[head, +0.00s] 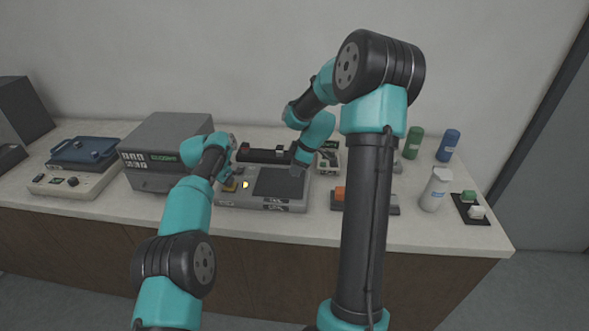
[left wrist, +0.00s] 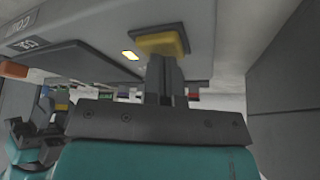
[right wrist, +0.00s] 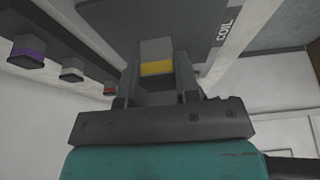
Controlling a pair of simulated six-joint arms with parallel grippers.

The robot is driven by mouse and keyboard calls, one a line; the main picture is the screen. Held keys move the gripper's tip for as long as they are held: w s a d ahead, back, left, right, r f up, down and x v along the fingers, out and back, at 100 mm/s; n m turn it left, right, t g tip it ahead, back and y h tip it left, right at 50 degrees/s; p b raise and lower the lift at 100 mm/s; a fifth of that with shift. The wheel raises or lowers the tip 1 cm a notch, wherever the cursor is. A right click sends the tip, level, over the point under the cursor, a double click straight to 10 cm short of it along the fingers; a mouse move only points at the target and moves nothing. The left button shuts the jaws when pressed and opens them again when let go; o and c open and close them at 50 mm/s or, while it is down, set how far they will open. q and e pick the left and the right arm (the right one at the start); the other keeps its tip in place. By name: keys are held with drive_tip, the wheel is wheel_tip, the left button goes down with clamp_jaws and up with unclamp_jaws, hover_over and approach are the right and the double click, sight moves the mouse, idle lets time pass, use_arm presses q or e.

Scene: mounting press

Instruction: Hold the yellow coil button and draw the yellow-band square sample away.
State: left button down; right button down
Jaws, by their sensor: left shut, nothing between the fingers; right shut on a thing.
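The yellow coil button (head: 229,185) is at the left end of the grey coil unit (head: 245,201). It also shows in the left wrist view (left wrist: 162,46), with the tips of my left gripper (left wrist: 163,60) shut and against it, nothing between them. A small lamp (head: 245,184) beside the button glows yellow. My right gripper (right wrist: 158,75) is shut on the yellow-band square sample (right wrist: 157,68), a grey block with a yellow stripe. The sample is at the dark plate marked COIL (right wrist: 180,18); I cannot tell whether they touch. In the head view my gripper hides it.
A dark rack (head: 262,155) with several banded samples stands behind the coil unit; these samples show in the right wrist view (right wrist: 72,74). A grey box instrument (head: 165,140) is to the left. Bottles (head: 434,190) and a block holder (head: 345,199) are to the right.

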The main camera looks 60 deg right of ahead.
drive_tip(key=v, duration=0.7)
drive_tip(key=shift+s+d, duration=0.2)
drive_tip(key=shift+s, duration=0.2)
idle(0.8)
use_arm(q)
drive_tip(key=shift+f, duration=0.1)
idle(0.3)
use_arm(e)
drive_tip(key=v, duration=0.9)
drive_tip(key=shift+r, duration=0.25)
idle(1.4)
use_arm(q)
drive_tip(key=shift+r, duration=1.6)
use_arm(e)
drive_tip(key=shift+w+a, duration=0.15)
idle(0.4)
idle(0.3)
use_arm(q)
drive_tip(key=v, duration=1.2)
